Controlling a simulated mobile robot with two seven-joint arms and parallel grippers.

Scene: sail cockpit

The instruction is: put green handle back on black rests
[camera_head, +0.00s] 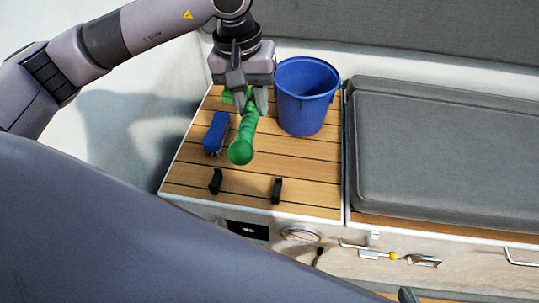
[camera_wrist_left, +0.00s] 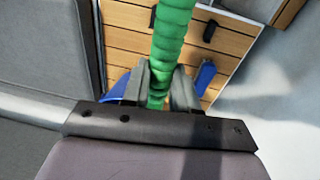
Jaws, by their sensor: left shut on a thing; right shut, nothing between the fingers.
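The green handle (camera_head: 242,140) is a ribbed rod with a rounded end. My left gripper (camera_head: 248,98) is shut on it, and it points toward the front of the slatted wooden top. The handle also shows in the left wrist view (camera_wrist_left: 172,35), running up between the fingers (camera_wrist_left: 160,90). Two black rests, the left one (camera_head: 215,181) and the right one (camera_head: 277,190), stand apart near the front edge of the wood, nearer the front than the handle's end. Nothing lies on them. My right gripper is not in view.
A blue bucket (camera_head: 307,95) stands right of the left gripper. A blue brush or block (camera_head: 216,132) lies left of the handle. A grey cushion (camera_head: 440,150) fills the right side. The wood (camera_head: 310,175) behind and right of the right rest is clear.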

